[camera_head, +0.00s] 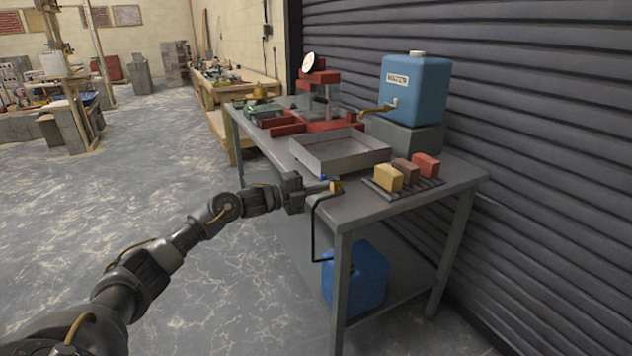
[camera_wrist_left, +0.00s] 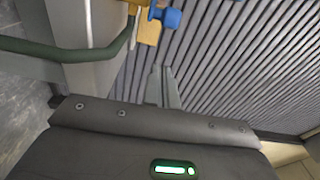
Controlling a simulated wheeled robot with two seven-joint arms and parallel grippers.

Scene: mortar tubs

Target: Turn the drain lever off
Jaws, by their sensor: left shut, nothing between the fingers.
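The drain valve (camera_head: 336,186) is a small brass-yellow fitting at the near corner of the metal bench, below the grey tray. A lever with a blue end (camera_head: 324,179) shows at it; in the left wrist view the blue end (camera_wrist_left: 167,17) is at the top edge, beside the yellow valve body (camera_wrist_left: 133,4). A dark hose (camera_head: 313,228) bends down from the valve. My left gripper (camera_head: 328,187) is shut and empty, close to the lever; its fingers (camera_wrist_left: 163,86) point toward the blue end with a gap in the wrist view. My right gripper is out of view.
The grey tray (camera_head: 335,166) stands on the bench (camera_head: 440,188). A rack with several coloured blocks (camera_head: 388,178) is to its right. A blue tank (camera_head: 416,88) with a brass tap (camera_head: 378,109) stands behind. A blue container (camera_head: 368,280) sits on the lower shelf. Floor at left is open.

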